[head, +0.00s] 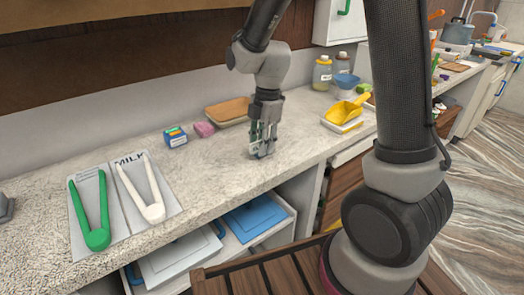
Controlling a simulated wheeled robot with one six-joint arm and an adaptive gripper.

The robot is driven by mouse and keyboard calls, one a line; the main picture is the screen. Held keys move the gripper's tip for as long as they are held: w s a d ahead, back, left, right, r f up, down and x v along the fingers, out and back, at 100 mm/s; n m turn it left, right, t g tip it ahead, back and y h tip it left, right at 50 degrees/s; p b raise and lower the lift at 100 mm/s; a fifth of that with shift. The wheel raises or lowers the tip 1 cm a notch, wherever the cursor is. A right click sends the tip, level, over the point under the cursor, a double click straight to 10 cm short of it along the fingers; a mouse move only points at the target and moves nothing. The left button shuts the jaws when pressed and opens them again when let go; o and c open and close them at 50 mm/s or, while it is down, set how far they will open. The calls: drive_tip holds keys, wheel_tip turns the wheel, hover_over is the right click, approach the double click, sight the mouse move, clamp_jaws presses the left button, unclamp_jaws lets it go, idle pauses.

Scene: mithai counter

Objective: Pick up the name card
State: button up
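My gripper (262,150) points down at the counter (225,180), near its front edge. Its fingertips are low, at or just above the surface. The fingers look close together, and a small green patch shows among them. I cannot tell whether they hold anything. I cannot make out a name card for certain; it may be hidden by the gripper. A pale sheet marked MILK (124,162) lies at the left under white tongs (143,192).
Green tongs (92,215) lie on another pale sheet. A small colourful box (175,137), a pink item (204,129) and a brown tray (228,111) stand behind the gripper. A yellow scoop (346,110) is right. Below is an open drawer with a blue item (254,217).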

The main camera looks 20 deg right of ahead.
idle(0.3)
drive_tip(key=c, duration=0.6)
drive_tip(key=shift+o, duration=0.2)
